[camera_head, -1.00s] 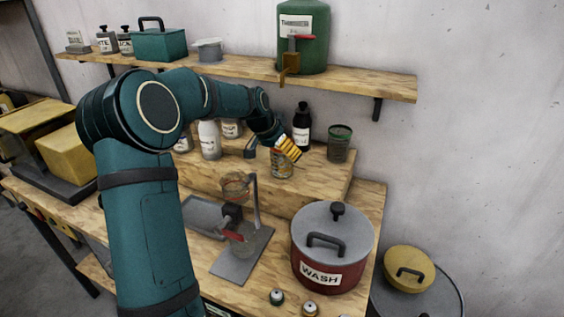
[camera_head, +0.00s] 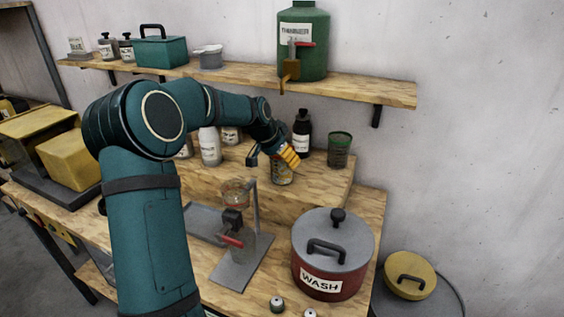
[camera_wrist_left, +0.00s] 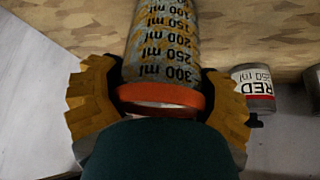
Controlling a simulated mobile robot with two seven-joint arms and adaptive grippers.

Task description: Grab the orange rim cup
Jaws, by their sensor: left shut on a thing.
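The orange rim cup (camera_wrist_left: 161,97) is a clear measuring cup with black ml marks and an orange band at its rim. In the left wrist view it lies between the yellow fingers of my left gripper (camera_wrist_left: 160,80), which is shut on it. In the head view the cup (camera_head: 281,174) stands on the raised wooden step, partly hidden by my left gripper (camera_head: 273,157). My right gripper is not in view.
A dark bottle (camera_head: 301,133) and a green-rimmed cup (camera_head: 339,150) stand to the right of the held cup. White bottles (camera_head: 209,146) stand to its left. A metal stand (camera_head: 240,262) and a WASH pot (camera_head: 332,252) are in front. A shelf (camera_head: 357,92) runs above.

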